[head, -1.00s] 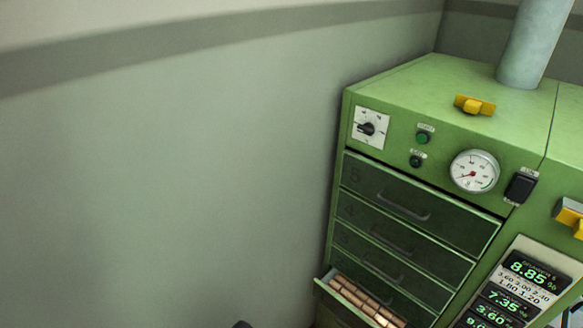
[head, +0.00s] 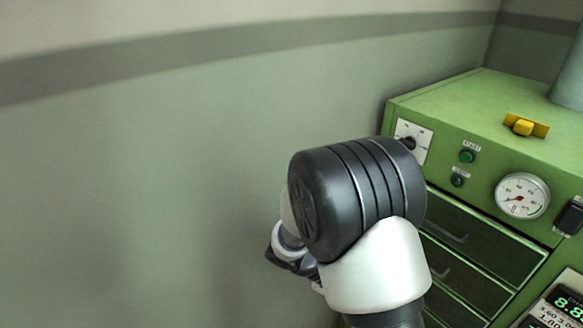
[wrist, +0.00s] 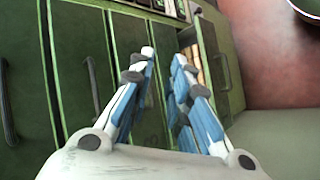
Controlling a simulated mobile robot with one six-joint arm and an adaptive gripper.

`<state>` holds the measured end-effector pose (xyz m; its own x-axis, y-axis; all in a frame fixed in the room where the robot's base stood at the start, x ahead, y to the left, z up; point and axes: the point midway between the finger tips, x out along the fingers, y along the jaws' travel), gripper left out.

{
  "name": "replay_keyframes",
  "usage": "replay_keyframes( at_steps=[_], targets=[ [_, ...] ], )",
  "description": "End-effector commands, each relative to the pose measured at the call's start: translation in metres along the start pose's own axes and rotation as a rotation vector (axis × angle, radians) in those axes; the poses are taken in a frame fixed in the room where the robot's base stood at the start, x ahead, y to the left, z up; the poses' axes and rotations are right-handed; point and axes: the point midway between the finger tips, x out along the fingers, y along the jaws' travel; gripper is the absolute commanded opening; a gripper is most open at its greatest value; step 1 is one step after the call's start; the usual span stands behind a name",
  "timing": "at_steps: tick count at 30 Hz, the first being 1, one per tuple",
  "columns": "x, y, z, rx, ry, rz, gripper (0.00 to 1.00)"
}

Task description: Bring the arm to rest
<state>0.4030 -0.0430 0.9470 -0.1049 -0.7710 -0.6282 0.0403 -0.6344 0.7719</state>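My arm now stands in front of the cabinet in the head view, raised beside the drawers. My gripper (wrist: 164,56) shows in the wrist view. Its two blue and white fingers lean toward each other with a narrow gap between the tips, and nothing is held in it. Past the fingertips in the wrist view, a partly open drawer shows a strip of cork stoppers (wrist: 195,62). In the head view my arm and the frame's edge hide that drawer and its stoppers. The gripper's fingers are not clearly visible there.
The green cabinet (head: 455,105) carries a dial gauge (head: 522,195), a yellow handle (head: 526,126) and closed drawers (head: 470,232). A plain wall (head: 150,190) fills the left. The wrist view shows reddish floor (wrist: 270,60) and part of a round object (wrist: 308,8).

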Motion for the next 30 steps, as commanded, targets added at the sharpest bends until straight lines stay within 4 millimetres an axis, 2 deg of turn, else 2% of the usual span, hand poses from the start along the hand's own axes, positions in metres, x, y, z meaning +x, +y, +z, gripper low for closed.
replay_keyframes(
  at_steps=[1,3,12,18,22,30],
  targets=[
    [-0.011,0.017,0.009,0.021,-0.007,-0.057,0.17],
    [-0.022,0.035,0.023,0.033,-0.017,-0.134,0.17],
    [-0.068,0.089,0.09,0.085,0.045,-0.47,0.17],
    [-0.096,0.108,0.133,0.123,0.178,-0.667,0.17],
    [-0.113,0.114,0.156,0.146,0.295,-0.769,0.17],
    [-0.134,0.116,0.181,0.173,0.474,-0.867,0.17]
  ],
)
